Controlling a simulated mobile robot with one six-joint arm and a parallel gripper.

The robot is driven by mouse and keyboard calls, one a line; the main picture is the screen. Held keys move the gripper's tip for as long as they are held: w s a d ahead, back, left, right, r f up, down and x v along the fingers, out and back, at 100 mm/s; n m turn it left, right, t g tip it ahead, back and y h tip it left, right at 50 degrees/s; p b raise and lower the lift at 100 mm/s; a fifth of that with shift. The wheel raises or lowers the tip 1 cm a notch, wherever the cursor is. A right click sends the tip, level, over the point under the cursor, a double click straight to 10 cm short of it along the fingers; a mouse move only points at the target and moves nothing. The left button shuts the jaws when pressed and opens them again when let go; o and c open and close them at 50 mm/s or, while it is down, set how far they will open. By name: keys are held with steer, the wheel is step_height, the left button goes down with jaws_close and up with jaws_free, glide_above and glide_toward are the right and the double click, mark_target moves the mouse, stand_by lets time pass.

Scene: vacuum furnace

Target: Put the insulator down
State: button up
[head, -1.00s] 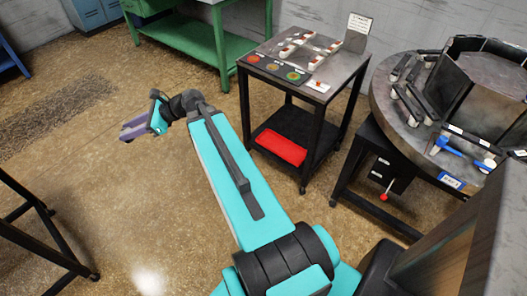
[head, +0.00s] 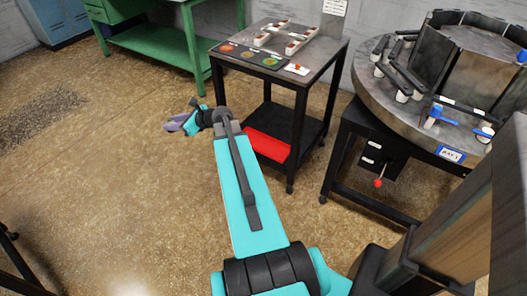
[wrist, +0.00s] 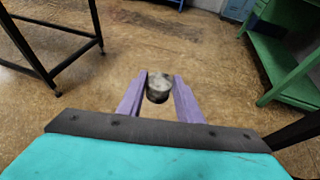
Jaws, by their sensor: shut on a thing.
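My gripper (wrist: 158,92) is shut on the insulator (wrist: 158,82), a small rounded piece with a pale grey, mottled top and a dark lower edge. In the wrist view it sits between the tips of the two purple fingers, above open floor. In the head view my gripper (head: 176,124) is at the end of my outstretched arm, left of the black cart (head: 322,72); the insulator cannot be made out there.
A red tray (head: 266,146) lies on the cart's lower shelf. A round metal table (head: 366,82) with dark panels and blue-handled parts stands at the right. A green bench (head: 147,41) is at the back left. The floor (head: 110,170) left of my arm is clear.

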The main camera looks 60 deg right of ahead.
steer(key=s+d+f+m+h+b, duration=0.3)
steer(key=s+d+f+b, duration=0.2)
steer(key=d+f, duration=0.5)
steer(key=s+d+f+m+h+b, duration=0.25)
steer(key=s+d+f+b, duration=0.3)
steer(key=d+f, duration=0.5)
steer(key=s+d+f+m+g+h+b, duration=0.2)
steer(key=s+d+f+m+h+b, duration=0.2)
steer(key=s+d+f+b, duration=0.6)
steer(key=s+d+f+h, duration=0.2)
steer(key=s+d+f, duration=0.4)
steer(key=f, duration=0.2)
steer(key=shift+m, duration=0.35)
steer(key=w+d+b, duration=0.1)
steer(key=w+d, duration=0.2)
steer(key=w, duration=0.1)
steer(key=w+d+f+b, duration=0.1)
steer(key=w+d, duration=0.2)
steer(key=w, duration=0.1)
steer(key=w+d+b, duration=0.1)
steer(key=w+d, duration=0.1)
steer(key=w, duration=0.1)
steer(key=shift+w+d+f, duration=0.25)
steer(key=shift+w+d, duration=0.15)
steer(key=shift+w+d+f, duration=0.1)
steer(key=shift+w+d, duration=0.2)
steer(key=shift+w, duration=0.1)
steer(key=shift+w+f+b, duration=0.15)
steer(key=shift+f+b, duration=1.1)
steer(key=shift+f, duration=0.45)
